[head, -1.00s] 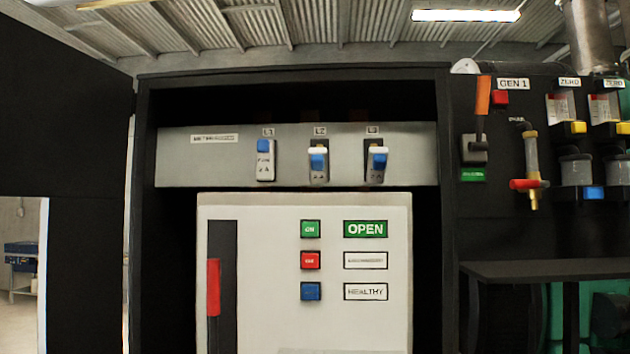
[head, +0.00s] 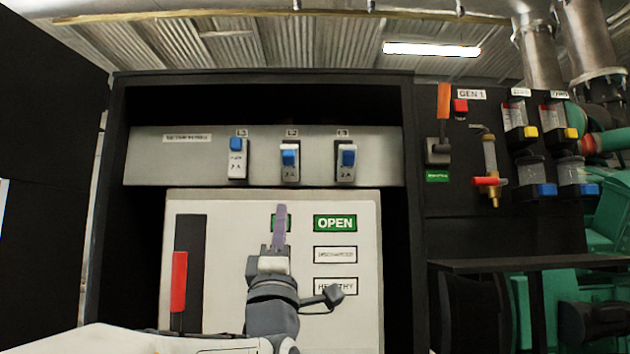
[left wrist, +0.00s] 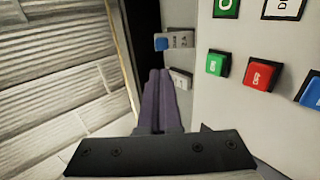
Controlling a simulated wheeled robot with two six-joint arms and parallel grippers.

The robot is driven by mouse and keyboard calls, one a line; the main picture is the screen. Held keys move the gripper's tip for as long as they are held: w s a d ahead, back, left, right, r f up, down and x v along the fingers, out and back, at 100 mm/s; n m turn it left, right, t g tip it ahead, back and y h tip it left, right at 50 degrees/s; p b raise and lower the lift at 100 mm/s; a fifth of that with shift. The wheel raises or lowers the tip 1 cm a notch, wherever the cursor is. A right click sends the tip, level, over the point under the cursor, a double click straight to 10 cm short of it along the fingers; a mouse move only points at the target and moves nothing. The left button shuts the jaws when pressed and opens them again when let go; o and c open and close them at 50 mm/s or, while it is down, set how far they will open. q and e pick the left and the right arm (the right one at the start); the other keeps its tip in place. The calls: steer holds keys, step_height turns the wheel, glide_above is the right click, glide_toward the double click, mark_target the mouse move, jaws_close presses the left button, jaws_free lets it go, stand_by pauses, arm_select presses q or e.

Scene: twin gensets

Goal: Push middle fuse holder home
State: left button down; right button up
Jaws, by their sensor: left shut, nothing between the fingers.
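The middle fuse holder (head: 290,173), white with a blue tab, sits under the L2 label on the grey strip. It appears to stand out from its dark slot, as does the L3 holder (head: 346,173). The L1 holder (head: 238,165) looks flatter against the strip. My left gripper (head: 281,208) is shut and empty, its purple fingers pointing up in front of the white panel, below the L2 holder and apart from it. In the left wrist view the shut fingers (left wrist: 158,72) point toward two fuse holders; I cannot tell which ones. My right gripper is out of view.
The white panel (head: 230,225) carries a red handle (head: 179,282), an OPEN sign (head: 335,223) and buttons, including a red one (left wrist: 262,74). My arm hides most buttons in the head view. Black cabinet walls flank the strip. A dark shelf (head: 520,264) juts out at right.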

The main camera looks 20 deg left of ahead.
mark_target(288, 161)
arm_select(q)
steer(key=p+x, duration=0.9)
steer(key=x, duration=0.3)
steer(key=shift+w+r, duration=0.2)
steer(key=shift+r, duration=0.1)
steer(key=shift+w+a+r+p, duration=0.15)
steer(key=shift+w+r+p, duration=0.25)
steer(key=shift+w+p, duration=0.1)
